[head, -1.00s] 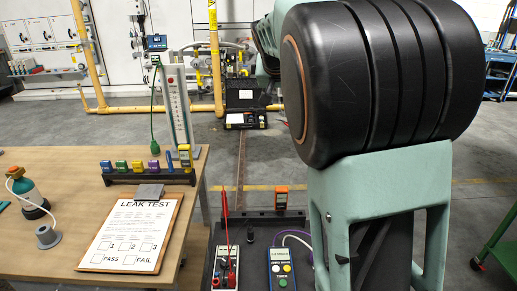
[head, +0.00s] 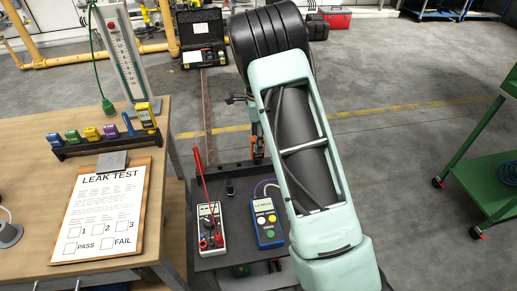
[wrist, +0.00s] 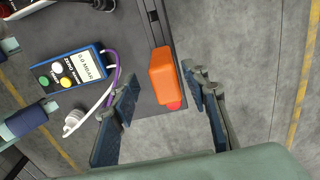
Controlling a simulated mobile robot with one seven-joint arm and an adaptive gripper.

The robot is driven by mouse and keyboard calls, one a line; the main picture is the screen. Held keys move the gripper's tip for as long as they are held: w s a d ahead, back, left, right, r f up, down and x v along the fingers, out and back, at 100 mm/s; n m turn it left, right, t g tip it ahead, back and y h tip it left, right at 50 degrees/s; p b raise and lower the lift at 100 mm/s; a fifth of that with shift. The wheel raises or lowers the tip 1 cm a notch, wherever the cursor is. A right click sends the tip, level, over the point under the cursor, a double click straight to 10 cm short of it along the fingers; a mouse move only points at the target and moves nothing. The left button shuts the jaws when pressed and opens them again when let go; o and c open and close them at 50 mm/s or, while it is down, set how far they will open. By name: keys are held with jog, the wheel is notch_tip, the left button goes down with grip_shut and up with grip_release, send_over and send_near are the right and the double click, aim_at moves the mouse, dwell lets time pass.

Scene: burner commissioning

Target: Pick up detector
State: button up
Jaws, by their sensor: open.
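The detector appears to be the orange handheld unit with a red end (wrist: 163,75). It sits at the edge of the dark tray (wrist: 148,100) in the wrist view. In the head view a sliver of the orange unit (head: 258,145) shows beside my arm, which hides the rest. My gripper (wrist: 160,74) is open, its two dark fingers on either side of the orange unit in the wrist view. Nothing is held. I cannot tell whether the fingertips are down at its height or above it. The gripper is mostly hidden in the head view.
A blue meter (head: 267,220) and a white meter with red probes (head: 209,228) lie on the tray. A purple and white cable (wrist: 112,75) runs near the left finger. A wooden table (head: 40,190) stands left, a green cart (head: 490,165) right.

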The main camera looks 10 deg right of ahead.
aim_at(258, 155)
jog(key=f, duration=0.7)
jog(key=shift+w+d, duration=0.15)
jog(key=shift+w, duration=0.2)
jog(key=shift+c, duration=0.6)
jog(key=shift+r, duration=0.1)
grip_shut()
